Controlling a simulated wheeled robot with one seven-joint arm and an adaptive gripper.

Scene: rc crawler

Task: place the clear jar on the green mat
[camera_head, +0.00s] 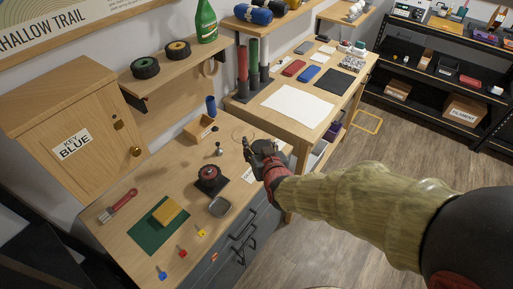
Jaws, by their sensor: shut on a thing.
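The green mat (142,237) lies on the near left part of the wooden workbench, with a yellow block (166,212) on it. My gripper (254,149) is above the bench's right edge, to the right of and beyond the mat, well apart from it. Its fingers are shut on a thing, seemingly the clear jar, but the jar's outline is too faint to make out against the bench. A thin round outline (243,134) shows just past the fingers; I cannot tell whether it is the jar's rim or a mark on the bench.
A dark red spool (208,175) on a black pad and a grey dish (220,207) stand between gripper and mat. A red-handled brush (119,206) lies left of the mat. Small blue, red and yellow pieces lie at the front edge. A cabinet (70,115) stands behind.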

